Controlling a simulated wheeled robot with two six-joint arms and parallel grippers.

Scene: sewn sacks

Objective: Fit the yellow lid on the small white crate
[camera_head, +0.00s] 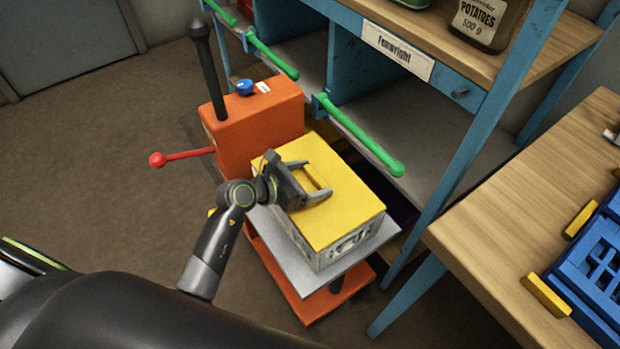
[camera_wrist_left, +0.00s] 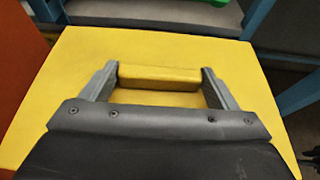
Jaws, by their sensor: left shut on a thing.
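The yellow lid (camera_head: 345,208) lies over the top of the small white crate (camera_head: 352,240), and its edges look roughly in line with the crate's walls. I cannot tell whether it is fully seated. The crate stands on a grey plate (camera_head: 300,278) of an orange lift. My left gripper (camera_head: 321,193) is at the lid's top, shut on the lid's raised yellow handle. In the left wrist view the two fingers (camera_wrist_left: 160,83) sit at either end of the handle bar (camera_wrist_left: 158,77), with the lid (camera_wrist_left: 55,95) spread below. My right gripper is not in view.
The orange lift (camera_head: 255,120) has a black lever and a red-knobbed handle (camera_head: 158,160) at left. A blue shelf with green rails (camera_head: 360,135) stands close behind the crate. A wooden table (camera_head: 510,215) with a blue tray (camera_head: 600,260) is at right. Open floor lies left.

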